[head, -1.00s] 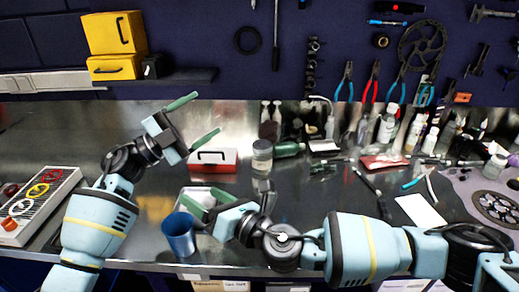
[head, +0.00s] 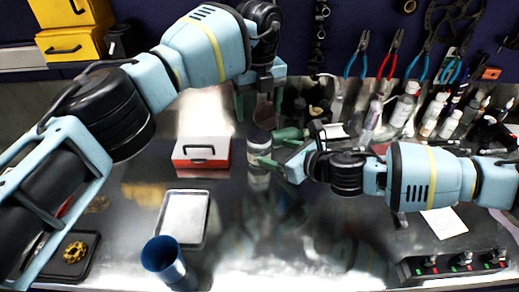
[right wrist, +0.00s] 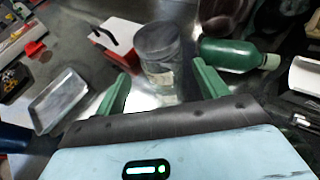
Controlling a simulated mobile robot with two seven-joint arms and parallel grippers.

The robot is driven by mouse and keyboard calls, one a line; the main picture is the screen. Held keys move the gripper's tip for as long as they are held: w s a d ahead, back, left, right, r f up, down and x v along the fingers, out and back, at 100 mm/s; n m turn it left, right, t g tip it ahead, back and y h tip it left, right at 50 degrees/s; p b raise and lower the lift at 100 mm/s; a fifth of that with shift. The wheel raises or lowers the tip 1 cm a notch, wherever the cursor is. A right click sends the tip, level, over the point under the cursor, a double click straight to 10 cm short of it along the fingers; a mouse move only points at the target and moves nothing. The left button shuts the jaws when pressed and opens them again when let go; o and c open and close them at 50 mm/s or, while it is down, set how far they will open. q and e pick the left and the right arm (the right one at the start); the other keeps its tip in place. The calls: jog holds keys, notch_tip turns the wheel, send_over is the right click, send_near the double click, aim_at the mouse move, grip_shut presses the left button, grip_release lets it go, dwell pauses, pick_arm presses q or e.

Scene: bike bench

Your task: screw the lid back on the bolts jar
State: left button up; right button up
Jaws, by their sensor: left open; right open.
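The clear glass jar (head: 258,158) stands upright on the metal bench, right of the red case. In the right wrist view the jar (right wrist: 162,72) is ahead of and between my open fingers; I see no firm grip on it. Its top is dark grey; I cannot tell whether this is a seated lid or the open mouth. My right gripper (head: 272,153) is open, low beside the jar's right side. My left gripper (head: 258,110) is open, pointing down above and behind the jar. A dark brown shape shows between its fingers; I cannot tell what it is. No separate lid is clearly visible.
A red and white case (head: 202,152), a metal tray (head: 183,218) and a blue cup (head: 165,258) stand left of the jar. A green bottle (right wrist: 228,55) lies close to its right. Several bottles crowd the back right. The bench in front of the jar is clear.

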aim_at(267, 150)
pick_arm(q)
jog(key=shift+w+f, duration=0.1)
jog(key=shift+f, duration=0.05)
pick_arm(e)
jog(key=shift+w+f, duration=0.1)
jog(key=shift+w+a+f, duration=0.1)
jog(key=shift+w+a, duration=0.05)
jog(key=shift+a, duration=0.05)
jog(key=shift+x, duration=3.6)
pick_arm(q)
jog(key=shift+d, duration=0.1)
pick_arm(e)
grip_shut()
pick_arm(q)
jog(key=shift+f, duration=4)
